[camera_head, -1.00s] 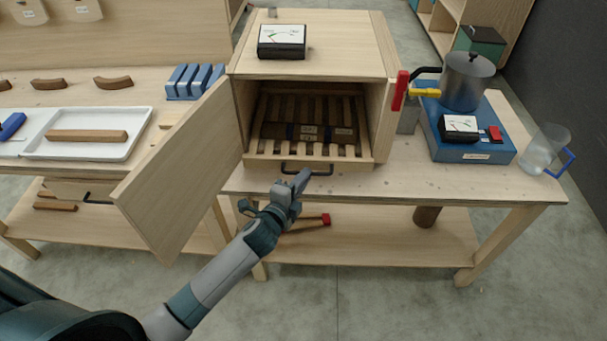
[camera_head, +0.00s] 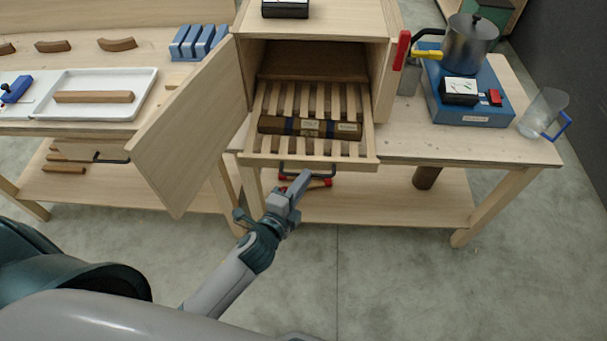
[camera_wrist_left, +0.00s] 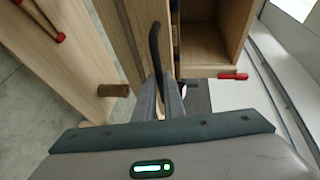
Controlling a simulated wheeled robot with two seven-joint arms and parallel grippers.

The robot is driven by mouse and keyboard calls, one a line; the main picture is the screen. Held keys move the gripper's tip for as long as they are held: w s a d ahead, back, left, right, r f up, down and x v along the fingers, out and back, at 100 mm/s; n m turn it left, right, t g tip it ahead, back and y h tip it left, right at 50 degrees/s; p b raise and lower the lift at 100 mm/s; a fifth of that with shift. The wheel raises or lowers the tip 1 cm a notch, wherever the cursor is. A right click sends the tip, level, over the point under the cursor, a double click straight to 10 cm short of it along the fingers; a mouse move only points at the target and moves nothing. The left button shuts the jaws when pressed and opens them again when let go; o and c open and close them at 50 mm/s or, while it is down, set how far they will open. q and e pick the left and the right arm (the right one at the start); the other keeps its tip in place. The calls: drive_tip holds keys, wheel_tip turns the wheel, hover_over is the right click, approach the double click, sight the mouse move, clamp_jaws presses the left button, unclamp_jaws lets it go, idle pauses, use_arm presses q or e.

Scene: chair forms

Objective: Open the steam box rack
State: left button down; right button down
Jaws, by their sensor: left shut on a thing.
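The steam box (camera_head: 390,75) is a wooden cabinet on the right workbench, with its door (camera_head: 190,135) swung open to the left. Its slatted rack (camera_head: 258,152) is pulled out toward me, past the bench's front edge, and bears dark wooden strips (camera_head: 345,130). My left gripper (camera_head: 298,181) is shut on the rack's dark handle (camera_head: 325,172), at the left part of the handle. The handle (camera_wrist_left: 154,45) rises from between the fingers (camera_wrist_left: 160,98) in the left wrist view. My right gripper is not in view.
The open door stands close to the left of my arm. A steel pot (camera_head: 468,42) and a blue base unit (camera_head: 470,115) stand on the right, with a clear jug (camera_head: 543,112) beyond. A red mallet (camera_head: 318,184) lies on the lower shelf. Floor in front is free.

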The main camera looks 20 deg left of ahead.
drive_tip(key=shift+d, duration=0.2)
use_arm(q)
drive_tip(key=c, duration=2.1)
unclamp_jaws()
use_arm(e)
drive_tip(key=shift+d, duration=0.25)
